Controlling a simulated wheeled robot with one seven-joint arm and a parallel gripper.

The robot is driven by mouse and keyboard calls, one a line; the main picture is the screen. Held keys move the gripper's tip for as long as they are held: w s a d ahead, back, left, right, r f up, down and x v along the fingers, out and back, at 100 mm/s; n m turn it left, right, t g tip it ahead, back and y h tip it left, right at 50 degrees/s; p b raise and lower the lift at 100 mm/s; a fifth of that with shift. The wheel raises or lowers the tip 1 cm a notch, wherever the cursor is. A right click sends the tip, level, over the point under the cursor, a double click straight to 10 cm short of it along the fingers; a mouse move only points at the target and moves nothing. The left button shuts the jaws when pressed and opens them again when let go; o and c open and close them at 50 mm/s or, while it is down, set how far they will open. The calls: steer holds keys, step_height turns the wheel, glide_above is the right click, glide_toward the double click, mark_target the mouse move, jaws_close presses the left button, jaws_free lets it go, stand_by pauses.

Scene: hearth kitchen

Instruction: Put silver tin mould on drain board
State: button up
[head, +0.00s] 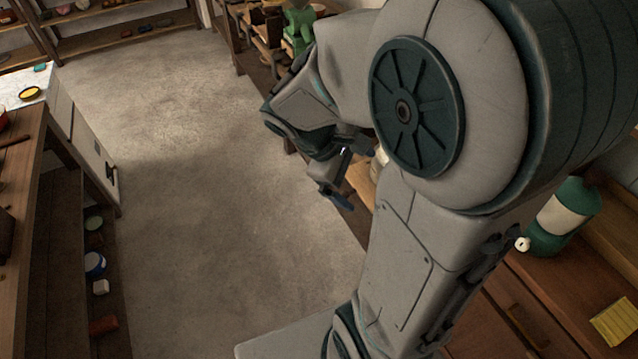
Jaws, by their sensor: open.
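My gripper (341,178) is near the middle of the picture, in front of the edge of the wooden counter on the right. Its two dark fingers are apart, and I see nothing between them. I cannot make out a silver tin mould or a drain board in this view. My arm covers much of the right half and hides a large part of the counter behind it.
A green bottle (565,217) with a pale label and a yellow ribbed block (615,321) are on the wooden surface at right. A green object (299,27) stands at the back. A wooden bench (22,185) is at left. Open floor (190,170) lies between.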

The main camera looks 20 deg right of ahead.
steer(key=s+a+r+m+t+y, duration=0.2)
steer(key=a+m+y, duration=0.1)
steer(key=a, duration=0.2)
steer(key=s+a+r+m+t+y, duration=0.2)
steer(key=a+r+m+t+y, duration=0.1)
steer(key=a+m, duration=0.1)
steer(key=shift+s+a+r+m+y, duration=0.25)
steer(key=shift+a+r+m+y, duration=0.05)
steer(key=shift+a, duration=0.05)
stand_by(0.6)
